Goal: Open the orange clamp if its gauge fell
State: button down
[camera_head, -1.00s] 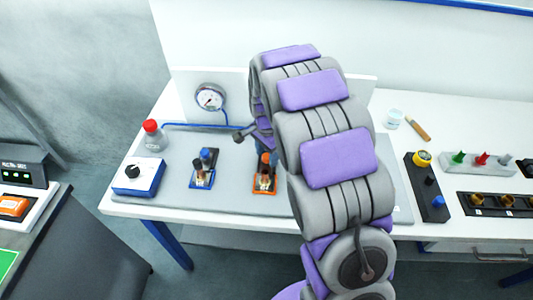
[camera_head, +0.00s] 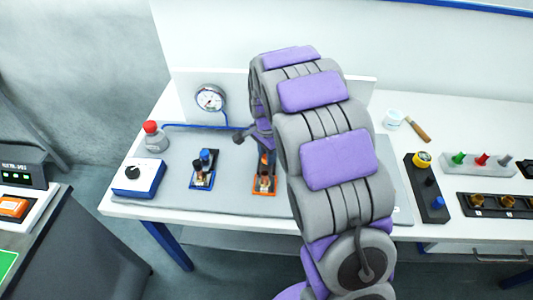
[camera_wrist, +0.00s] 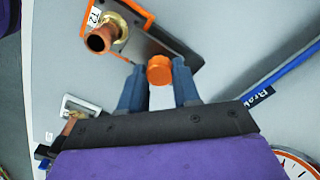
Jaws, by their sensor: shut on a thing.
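The orange clamp (camera_head: 264,184) stands on the grey board, partly behind my arm in the head view. In the wrist view its orange-edged base (camera_wrist: 150,38) carries a brass and copper fitting and a "T2" label. My gripper (camera_wrist: 159,80) is shut on the clamp's round orange handle tip (camera_wrist: 160,69), with a blue finger on each side. A round white gauge (camera_head: 210,98) stands behind the board and is joined to a blue pipe. Its rim shows in the wrist view (camera_wrist: 296,163). The needle is too small to read surely.
A blue clamp (camera_head: 202,170) stands left of the orange one. A black control panel (camera_head: 427,187), a cup (camera_head: 393,118) and a brush (camera_head: 418,130) lie right of my arm.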

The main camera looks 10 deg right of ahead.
jog(key=shift+w+d+r+p, duration=0.1)
jog(key=shift+w+d+p, duration=0.1)
jog(key=shift+w+p, duration=0.4)
jog(key=shift+w+d+r+p, duration=0.1)
jog(key=shift+w+d+p, duration=0.2)
jog(key=shift+w, duration=0.35)
jog(key=shift+a, duration=0.15)
jog(key=c, duration=0.8)
grip_release()
jog(key=shift+w+f, duration=0.1)
jog(key=shift+f, duration=0.05)
notch_tip(320, 180, up, 17)
jog(key=p, duration=0.3)
jog(key=shift+r, duration=0.2)
